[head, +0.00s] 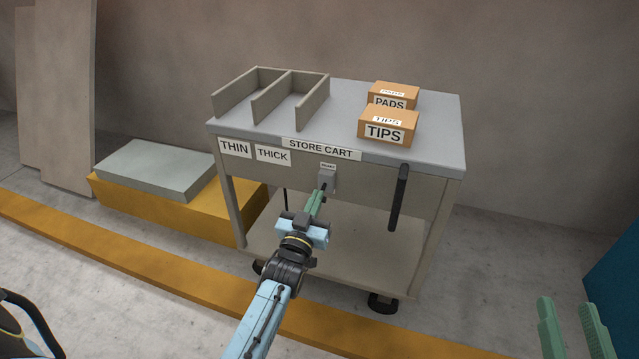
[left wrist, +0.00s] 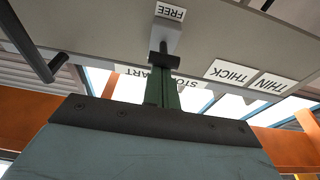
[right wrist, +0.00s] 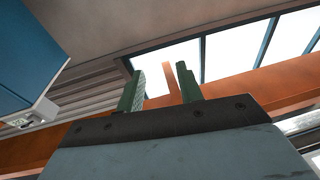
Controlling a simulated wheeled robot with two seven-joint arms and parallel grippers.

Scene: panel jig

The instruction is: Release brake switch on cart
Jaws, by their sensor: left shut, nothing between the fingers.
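The store cart (head: 230,195) stands ahead with its front panel facing me. The brake switch is a small grey box (head: 328,179) on that panel, under a small label. The left wrist view shows the switch box (left wrist: 166,36) with a short dark lever (left wrist: 163,48), and the label (left wrist: 170,11) reads FREE, upside down. My left gripper (head: 318,197) is shut and empty, its green fingertips (left wrist: 162,68) at the lever. I cannot tell if they touch it. My right gripper (head: 566,303) is open and empty, well right of the cart; it also shows in the right wrist view (right wrist: 160,72).
A dark handle bar (head: 398,197) hangs on the cart front, right of the switch. Boxes marked TIPS (head: 388,119) and PADS (head: 395,90) and a divided rack (head: 290,95) stand on top. A yellow platform (head: 190,210) with a grey slab lies left. A blue object (head: 615,280) stands right.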

